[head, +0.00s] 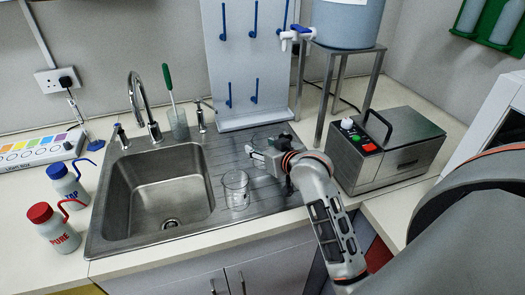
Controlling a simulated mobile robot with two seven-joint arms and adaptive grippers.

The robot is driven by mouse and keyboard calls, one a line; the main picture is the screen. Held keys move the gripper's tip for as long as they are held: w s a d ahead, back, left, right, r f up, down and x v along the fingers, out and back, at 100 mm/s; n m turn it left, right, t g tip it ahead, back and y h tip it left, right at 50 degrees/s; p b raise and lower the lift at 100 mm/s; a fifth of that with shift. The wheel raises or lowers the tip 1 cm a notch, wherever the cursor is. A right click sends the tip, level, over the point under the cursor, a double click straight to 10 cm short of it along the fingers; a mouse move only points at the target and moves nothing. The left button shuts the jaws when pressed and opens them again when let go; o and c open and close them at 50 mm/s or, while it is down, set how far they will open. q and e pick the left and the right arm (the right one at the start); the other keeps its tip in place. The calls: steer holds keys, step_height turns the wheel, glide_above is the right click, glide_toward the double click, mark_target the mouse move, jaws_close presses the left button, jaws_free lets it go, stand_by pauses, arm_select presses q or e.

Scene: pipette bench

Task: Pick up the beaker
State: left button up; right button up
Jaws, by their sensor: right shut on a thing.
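A clear glass beaker (236,188) stands upright on the steel drainboard, right of the sink basin. My right gripper (255,155) is above and to the right of this beaker, apart from it, over the drainboard. It is shut on a second clear glass vessel (259,139), which looks like a beaker. The vessel's outline is faint and partly hidden by the gripper, so I cannot tell whether it touches the drainboard. My left gripper is not in view.
The sink (160,190) and faucet (143,105) are left of the drainboard. A pegboard rack (243,65) stands behind. A metal water bath (390,150) and a stand with a blue tank (347,22) are right. Wash bottles (57,232) stand at the left.

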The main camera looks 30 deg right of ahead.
step_height(320, 180, up, 19)
steer(key=shift+f, duration=0.15)
stand_by(0.5)
steer(key=s+a+r, duration=0.1)
steer(key=s+a, duration=0.3)
steer(key=a, duration=0.6)
steer(key=w+d+f, duration=0.1)
steer(key=w+d, duration=0.3)
steer(key=d, duration=0.6)
step_height(320, 180, down, 20)
steer(key=shift+r, duration=0.2)
steer(key=shift+f, duration=0.15)
steer(key=o, duration=1.1)
